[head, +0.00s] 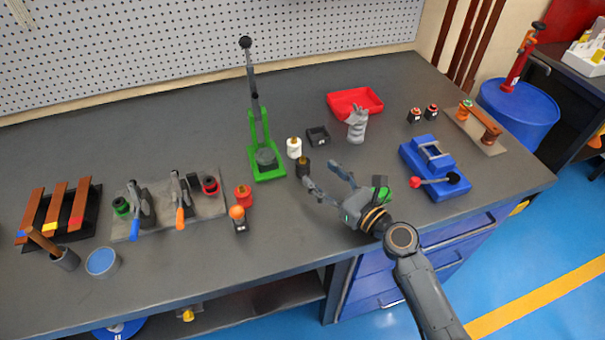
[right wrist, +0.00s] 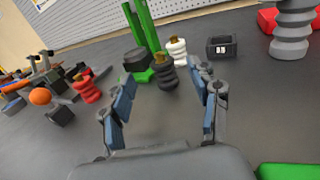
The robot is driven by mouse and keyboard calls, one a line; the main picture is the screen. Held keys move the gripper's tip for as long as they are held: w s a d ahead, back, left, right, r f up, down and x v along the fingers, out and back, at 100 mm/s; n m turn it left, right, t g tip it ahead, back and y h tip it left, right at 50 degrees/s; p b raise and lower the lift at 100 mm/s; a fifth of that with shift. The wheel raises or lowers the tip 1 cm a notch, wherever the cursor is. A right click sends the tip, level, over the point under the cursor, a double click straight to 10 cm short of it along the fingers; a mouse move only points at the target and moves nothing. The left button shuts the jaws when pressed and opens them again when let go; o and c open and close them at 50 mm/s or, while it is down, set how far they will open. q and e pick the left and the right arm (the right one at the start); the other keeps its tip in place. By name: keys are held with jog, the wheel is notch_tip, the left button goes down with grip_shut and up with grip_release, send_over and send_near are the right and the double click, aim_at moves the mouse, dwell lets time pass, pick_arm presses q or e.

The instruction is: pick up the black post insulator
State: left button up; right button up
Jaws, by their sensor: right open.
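The black post insulator (head: 303,168) stands upright on the grey bench, just right of the green press base and in front of the white insulator (head: 294,148). It also shows in the right wrist view (right wrist: 166,74), ahead of and between the open fingers. My right gripper (head: 322,177) is open and empty, its fingers pointing at the black insulator from the right, with a gap to it. The right gripper's fingers (right wrist: 165,98) also show in the wrist view. My left gripper is not in view.
A green lever press (head: 268,174) stands close left of the insulator. A small black box (head: 318,136) and a grey ribbed insulator (head: 357,125) stand behind. A red insulator (head: 243,196) is left. A blue vise-like device (head: 434,170) is right. Bench room in front is clear.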

aim_at(305, 162)
jog(key=shift+f+p+x, duration=0.2)
jog(key=shift+p+x, duration=0.15)
jog(key=shift+x, duration=0.8)
jog(key=shift+w+a, duration=0.35)
jog(key=shift+w, duration=0.05)
jog(key=x, duration=0.3)
jog(key=shift+w+a, duration=0.2)
jog(key=shift+a, duration=0.05)
jog(key=shift+w+a, duration=0.3)
jog(key=shift+w, duration=0.05)
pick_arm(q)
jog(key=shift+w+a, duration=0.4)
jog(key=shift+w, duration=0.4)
pick_arm(e)
jog(key=c, duration=0.3)
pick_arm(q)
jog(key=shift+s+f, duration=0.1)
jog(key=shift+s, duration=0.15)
pick_arm(e)
grip_shut()
